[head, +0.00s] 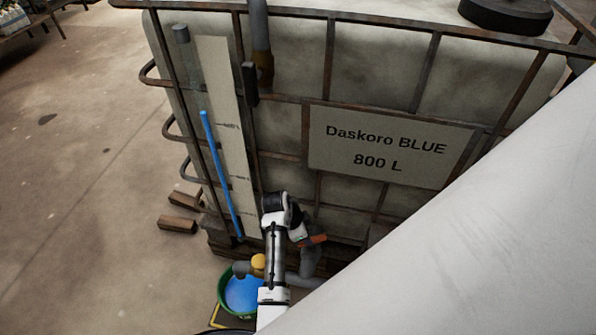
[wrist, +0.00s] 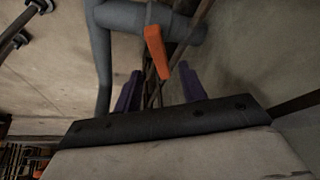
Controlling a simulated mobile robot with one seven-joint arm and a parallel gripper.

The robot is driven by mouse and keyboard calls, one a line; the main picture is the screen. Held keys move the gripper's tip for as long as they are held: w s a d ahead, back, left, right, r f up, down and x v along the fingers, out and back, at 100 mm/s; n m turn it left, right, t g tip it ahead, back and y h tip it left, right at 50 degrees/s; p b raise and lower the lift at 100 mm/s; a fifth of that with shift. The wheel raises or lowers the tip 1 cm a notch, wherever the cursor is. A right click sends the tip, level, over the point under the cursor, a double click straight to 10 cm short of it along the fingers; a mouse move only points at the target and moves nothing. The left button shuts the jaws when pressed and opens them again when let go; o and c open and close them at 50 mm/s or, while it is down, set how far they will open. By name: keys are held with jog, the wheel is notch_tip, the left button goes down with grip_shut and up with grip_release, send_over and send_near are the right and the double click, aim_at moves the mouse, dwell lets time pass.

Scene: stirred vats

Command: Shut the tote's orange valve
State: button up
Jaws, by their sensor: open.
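The tote (head: 385,70) is a pale caged tank with a sign reading "Daskoro BLUE 800 L". Its orange valve handle (head: 313,241) shows low on the front, just right of my arm's end. In the wrist view the orange handle (wrist: 157,52) lies across the grey outlet pipe (wrist: 187,27), which bends downward at the left. My gripper (wrist: 160,80) is open and empty, its two purple fingers apart. The handle's near end shows between the fingertips in the picture; I cannot tell the remaining depth. In the head view my fingers are hard to make out.
A green bucket (head: 223,291) with blue liquid stands on the floor left of my arm, below a yellow-topped grey outlet (head: 258,262). A sight tube with a blue column (head: 220,175) runs up the tote's left side.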

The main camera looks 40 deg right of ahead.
jog(key=s+v, duration=0.1)
jog(key=v, duration=0.6)
jog(key=shift+w, duration=0.45)
jog(key=shift+r, duration=0.1)
